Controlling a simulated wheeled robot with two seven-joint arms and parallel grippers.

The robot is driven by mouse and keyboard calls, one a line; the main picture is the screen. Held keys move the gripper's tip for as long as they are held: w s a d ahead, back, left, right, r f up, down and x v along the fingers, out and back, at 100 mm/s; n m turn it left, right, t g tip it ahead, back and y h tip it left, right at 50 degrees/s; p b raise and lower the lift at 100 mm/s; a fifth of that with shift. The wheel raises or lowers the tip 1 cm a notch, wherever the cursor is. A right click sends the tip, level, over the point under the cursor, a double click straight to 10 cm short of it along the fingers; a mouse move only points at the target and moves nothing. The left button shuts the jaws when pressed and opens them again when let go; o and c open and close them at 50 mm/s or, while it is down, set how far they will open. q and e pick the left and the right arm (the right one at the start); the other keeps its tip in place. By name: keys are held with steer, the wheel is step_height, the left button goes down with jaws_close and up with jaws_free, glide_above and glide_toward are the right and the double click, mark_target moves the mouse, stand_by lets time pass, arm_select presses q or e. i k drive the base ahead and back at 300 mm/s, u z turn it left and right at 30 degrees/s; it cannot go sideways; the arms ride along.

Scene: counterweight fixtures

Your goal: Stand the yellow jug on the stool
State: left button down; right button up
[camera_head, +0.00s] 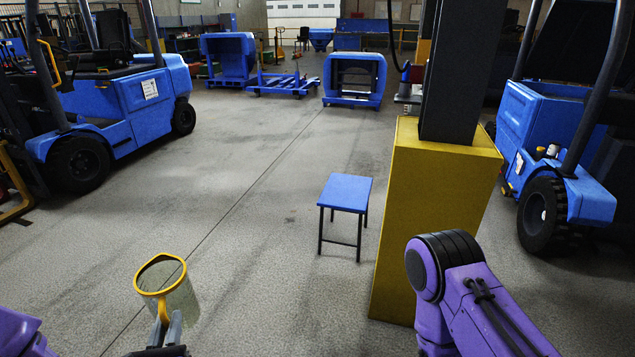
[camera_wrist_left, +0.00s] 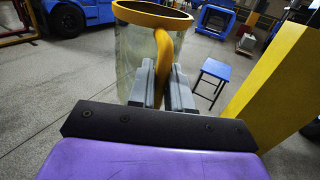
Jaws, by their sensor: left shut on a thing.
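The yellow jug (camera_head: 180,296) has a clear body with a yellow rim and yellow handle. It is held up in the air at the lower left of the head view, roughly upright. My left gripper (camera_head: 166,328) is shut on its handle. In the left wrist view the jug (camera_wrist_left: 132,52) rises beyond the fingers, and the handle passes between the left gripper's two grey fingers (camera_wrist_left: 164,88). The stool (camera_head: 345,192) has a blue top and dark legs, and stands on the floor right of and beyond the jug. Its top is bare. It also shows in the left wrist view (camera_wrist_left: 215,68). My right gripper is out of view.
A yellow pillar base (camera_head: 437,210) stands just right of the stool. Blue forklifts stand at the left (camera_head: 125,100) and right (camera_head: 545,125). Blue containers (camera_head: 355,80) sit further back. The floor between jug and stool is clear.

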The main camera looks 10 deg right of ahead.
mark_target(340, 193)
steer(key=i, duration=3.45)
steer(key=z, duration=2.65)
